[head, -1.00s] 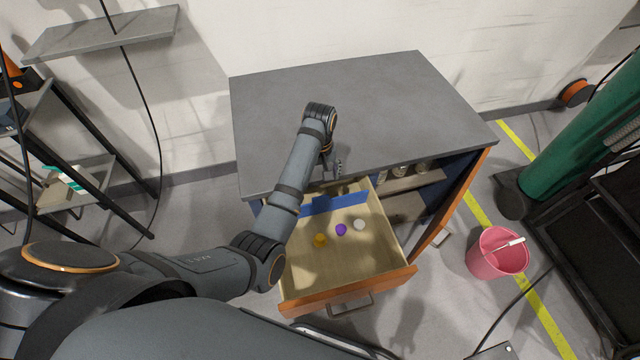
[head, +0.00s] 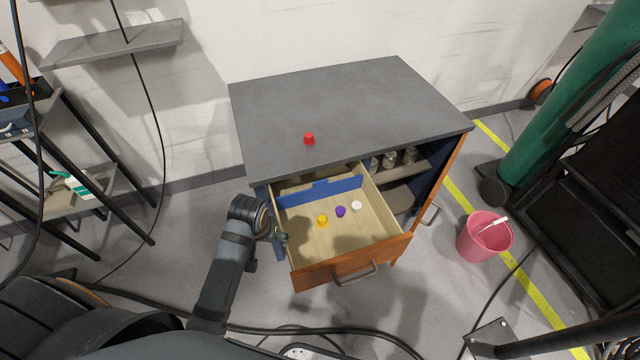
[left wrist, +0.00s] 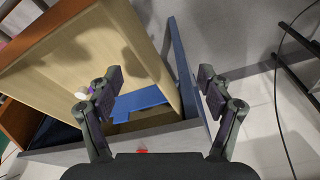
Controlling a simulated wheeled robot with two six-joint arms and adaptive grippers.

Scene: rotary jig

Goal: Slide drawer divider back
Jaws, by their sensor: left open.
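The drawer (head: 330,272) stands pulled out of the grey-topped cabinet (head: 340,105). A yellow piece (head: 322,221), a purple piece (head: 341,211) and a white piece (head: 356,206) lie in front of the divider. My left gripper (head: 279,237) is at the drawer's left wall, apart from the divider. In the left wrist view its fingers (left wrist: 157,92) are spread, holding nothing. My right gripper is not in view.
A small red object (head: 309,139) stands on the cabinet top near its front edge. Jars (head: 390,159) stand on a shelf right of the drawer. A pink bucket (head: 484,238) is on the floor at right. A shelf rack (head: 70,150) stands at left.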

